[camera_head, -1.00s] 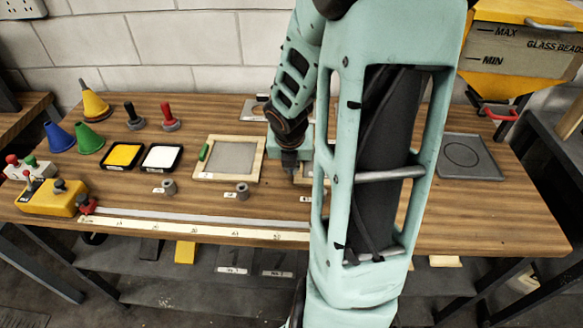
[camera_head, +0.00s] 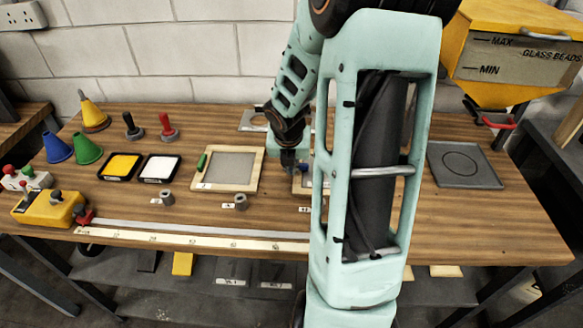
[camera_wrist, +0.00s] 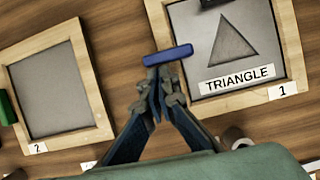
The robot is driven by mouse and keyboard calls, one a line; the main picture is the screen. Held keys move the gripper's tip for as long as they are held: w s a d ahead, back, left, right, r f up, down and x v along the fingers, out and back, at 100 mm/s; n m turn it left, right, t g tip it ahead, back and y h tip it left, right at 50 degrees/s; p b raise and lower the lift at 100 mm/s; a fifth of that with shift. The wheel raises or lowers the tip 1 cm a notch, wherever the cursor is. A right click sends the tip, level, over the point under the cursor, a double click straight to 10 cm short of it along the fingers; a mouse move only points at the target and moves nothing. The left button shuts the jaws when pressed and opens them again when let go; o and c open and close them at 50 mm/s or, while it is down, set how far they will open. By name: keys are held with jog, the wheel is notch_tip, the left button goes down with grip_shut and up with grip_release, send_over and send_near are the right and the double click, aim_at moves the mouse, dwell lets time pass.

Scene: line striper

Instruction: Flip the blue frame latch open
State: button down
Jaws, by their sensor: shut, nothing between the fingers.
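The blue latch (camera_wrist: 168,55) is a short bar at the left edge of the wooden frame labelled 1 (camera_wrist: 296,50). The frame holds a grey stencil with a triangle cut-out (camera_wrist: 232,48). In the wrist view my gripper (camera_wrist: 160,86) is shut and empty, its fingertips just below the latch. I cannot tell whether they touch it. In the head view my gripper (camera_head: 288,168) points down at this frame's left side, and my arm hides most of the frame. A small bit of the blue latch (camera_head: 302,169) shows beside the gripper.
A second wooden frame, labelled 2 (camera_head: 198,186), lies to the left with a green latch (camera_head: 201,161). A small grey cylinder (camera_head: 241,201) stands in front of it. Paint trays, cones and stamps fill the bench's left. A grey plate (camera_head: 480,178) lies at the right.

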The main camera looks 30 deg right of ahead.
jog(key=shift+w+a+m+g+h+b, duration=0.1)
jog(key=shift+w+m+g+h+b, duration=0.15)
jog(key=shift+m, duration=0.3)
jog(key=shift+w+a+m+g+h+b, duration=0.1)
jog(key=shift+m+b, duration=0.2)
jog(key=shift+m, duration=0.25)
jog(key=shift+w+m, duration=0.2)
jog(key=shift+m, duration=0.3)
jog(key=shift+w+m+g+h+b, duration=0.15)
jog(key=shift+w+m+g+b, duration=0.1)
jog(key=shift+m, duration=0.35)
jog(key=shift+w+m+g+h+b, duration=0.1)
jog(key=shift+w+m+g+b, duration=0.1)
jog(key=shift+m, duration=0.4)
jog(key=m, duration=0.2)
jog(key=w+m+g+p, duration=0.1)
jog(key=m+g, duration=0.1)
jog(key=m, duration=0.1)
jog(key=shift+w+d+m+p, duration=0.2)
jog(key=shift+d+m+p, duration=0.05)
jog(key=shift+m+p, duration=0.05)
jog(key=m, duration=0.1)
jog(key=m+g+p, duration=0.1)
jog(key=m, duration=0.1)
jog(key=w+d+m+g+p, duration=0.1)
jog(key=m, duration=0.1)
jog(key=shift+s, duration=0.1)
